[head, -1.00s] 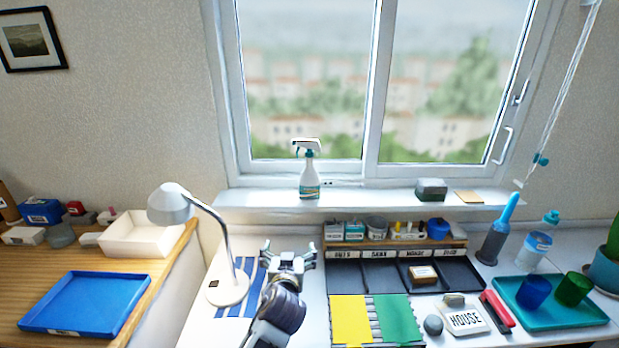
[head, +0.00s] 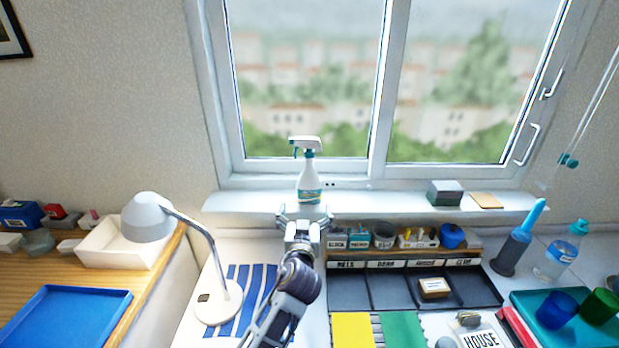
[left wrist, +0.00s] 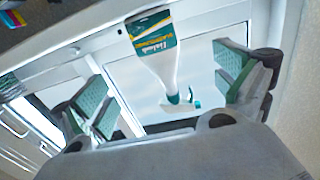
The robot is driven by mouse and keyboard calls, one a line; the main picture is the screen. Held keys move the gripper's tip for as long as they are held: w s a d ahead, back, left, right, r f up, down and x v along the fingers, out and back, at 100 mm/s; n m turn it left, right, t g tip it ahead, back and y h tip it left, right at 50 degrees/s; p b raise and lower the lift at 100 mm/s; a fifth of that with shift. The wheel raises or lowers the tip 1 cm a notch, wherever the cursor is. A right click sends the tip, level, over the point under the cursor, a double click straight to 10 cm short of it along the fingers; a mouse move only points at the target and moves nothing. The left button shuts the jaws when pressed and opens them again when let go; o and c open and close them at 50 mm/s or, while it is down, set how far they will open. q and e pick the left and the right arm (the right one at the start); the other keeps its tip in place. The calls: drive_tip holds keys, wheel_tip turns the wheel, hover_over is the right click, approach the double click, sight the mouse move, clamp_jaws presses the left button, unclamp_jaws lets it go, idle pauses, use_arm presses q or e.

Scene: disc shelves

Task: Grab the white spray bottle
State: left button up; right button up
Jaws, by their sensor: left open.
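The white spray bottle (head: 309,183) with a teal collar and label stands upright on the window sill. It also shows upside down in the left wrist view (left wrist: 155,52), between my two open fingers. My left gripper (head: 303,213) is open just in front of the bottle's lower part, at about sill height. I cannot tell whether a finger touches the bottle. My right gripper is in no view.
A white desk lamp (head: 149,220) stands left of my left arm. A sorting tray (head: 390,289) and a rack of small containers (head: 466,241) lie right of it. A dark box (head: 445,193) sits farther right on the sill (head: 385,204).

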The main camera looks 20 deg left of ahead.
sight(309, 189)
use_arm(q)
drive_tip(key=shift+p+x, duration=0.5)
drive_tip(key=shift+x, duration=3.4)
drive_tip(key=shift+w, duration=0.4)
drive_tip(key=shift+w+r, duration=0.1)
drive_tip(key=shift+w, duration=0.55)
drive_tip(key=shift+w+a+r+p, duration=0.1)
drive_tip(key=shift+w+p, duration=0.3)
drive_tip(key=shift+w, duration=0.3)
drive_tip(key=shift+x, duration=0.8)
drive_tip(key=shift+w+a, duration=0.1)
drive_tip(key=shift+w, duration=0.4)
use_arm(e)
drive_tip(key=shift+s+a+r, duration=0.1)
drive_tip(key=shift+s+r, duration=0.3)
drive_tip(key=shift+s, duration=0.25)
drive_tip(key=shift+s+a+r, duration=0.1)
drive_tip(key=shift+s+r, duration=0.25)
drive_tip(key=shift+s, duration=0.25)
